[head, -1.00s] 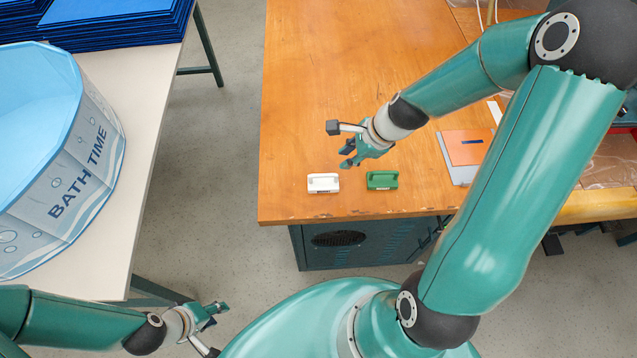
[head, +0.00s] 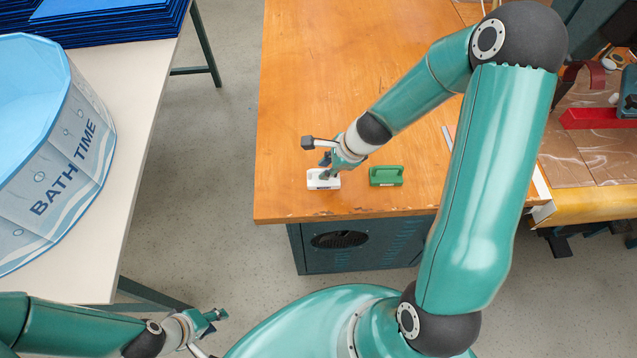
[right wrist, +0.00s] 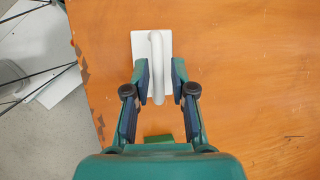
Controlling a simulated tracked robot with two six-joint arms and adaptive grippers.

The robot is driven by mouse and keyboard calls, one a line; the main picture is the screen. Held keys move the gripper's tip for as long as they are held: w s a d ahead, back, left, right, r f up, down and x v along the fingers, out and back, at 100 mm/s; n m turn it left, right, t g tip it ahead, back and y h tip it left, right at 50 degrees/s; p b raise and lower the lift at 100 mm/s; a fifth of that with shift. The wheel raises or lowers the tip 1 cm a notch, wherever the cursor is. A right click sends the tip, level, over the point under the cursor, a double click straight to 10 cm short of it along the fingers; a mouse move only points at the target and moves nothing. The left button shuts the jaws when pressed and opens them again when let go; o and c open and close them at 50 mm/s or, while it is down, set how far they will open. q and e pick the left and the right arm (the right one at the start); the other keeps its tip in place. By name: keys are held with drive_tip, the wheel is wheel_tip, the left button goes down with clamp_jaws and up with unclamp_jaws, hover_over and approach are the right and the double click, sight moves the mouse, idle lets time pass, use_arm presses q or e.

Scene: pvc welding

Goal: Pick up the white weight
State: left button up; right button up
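The white weight (head: 322,181) sits on the wooden table near its front left edge. In the right wrist view the white weight (right wrist: 152,40) shows as a white block with a raised bar handle. My right gripper (head: 328,170) is over it. In the right wrist view my right gripper (right wrist: 159,82) is open, with one finger on each side of the handle and gaps between; contact is not visible. My left gripper (head: 212,320) is at the lower left, away from the tables; its fingers are too small to judge.
A green weight (head: 386,176) stands just right of the white one. The wooden table (head: 300,80) is mostly clear behind them. A blue "BATH TIME" tub (head: 85,150) and a blue stack (head: 110,22) are on the white table (head: 140,130) at left. A red object (head: 590,118) lies far right.

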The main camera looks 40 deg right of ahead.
drive_tip(key=shift+b+x, duration=0.3)
drive_tip(key=shift+x, duration=0.65)
drive_tip(key=shift+s, duration=0.1)
clamp_jaws()
drive_tip(key=shift+r, duration=0.25)
